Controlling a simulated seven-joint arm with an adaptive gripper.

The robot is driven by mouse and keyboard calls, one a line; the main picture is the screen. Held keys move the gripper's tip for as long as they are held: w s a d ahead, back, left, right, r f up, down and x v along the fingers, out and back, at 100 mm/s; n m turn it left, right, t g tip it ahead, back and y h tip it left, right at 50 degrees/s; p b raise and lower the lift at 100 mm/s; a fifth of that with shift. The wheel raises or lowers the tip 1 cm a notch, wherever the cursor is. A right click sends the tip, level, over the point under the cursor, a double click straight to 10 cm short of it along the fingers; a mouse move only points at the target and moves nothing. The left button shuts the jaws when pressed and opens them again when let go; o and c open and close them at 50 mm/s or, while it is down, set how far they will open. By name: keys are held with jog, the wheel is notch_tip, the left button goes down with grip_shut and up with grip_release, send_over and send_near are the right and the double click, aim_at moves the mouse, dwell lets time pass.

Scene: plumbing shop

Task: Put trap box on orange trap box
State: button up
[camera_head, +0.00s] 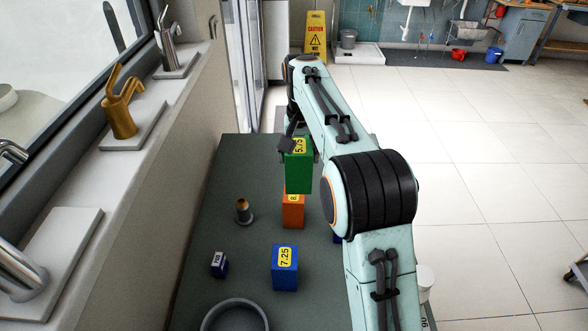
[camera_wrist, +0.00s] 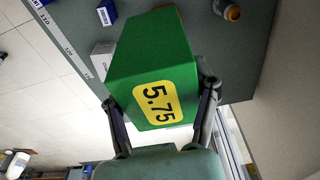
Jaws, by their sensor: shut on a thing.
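My gripper (camera_head: 300,150) is shut on a green trap box (camera_head: 298,173) with a yellow 5.75 label, one finger on either side of it. In the wrist view, my gripper (camera_wrist: 160,97) holds the green box (camera_wrist: 148,55), which fills the middle. In the head view, the orange trap box (camera_head: 293,213) stands on the dark table, just below the green box in the picture. The green box hides part of its top, and I cannot tell whether the two touch.
A pale box (camera_wrist: 103,60) shows in the wrist view. A wall runs along the left.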

jog(key=shift+w+a+f, duration=0.15)
jog(key=shift+w+f, duration=0.75)
jog(key=shift+f, duration=0.65)
jog(key=shift+w+a+f, duration=0.2)
jog(key=shift+w+f, duration=0.75)
jog(key=shift+f, duration=0.55)
jog(key=shift+w+a+f, duration=0.15)
jog(key=shift+w+f, duration=0.75)
jog(key=shift+f, duration=0.65)
jog(key=o, duration=1.2)
jog(key=shift+f, duration=0.15)
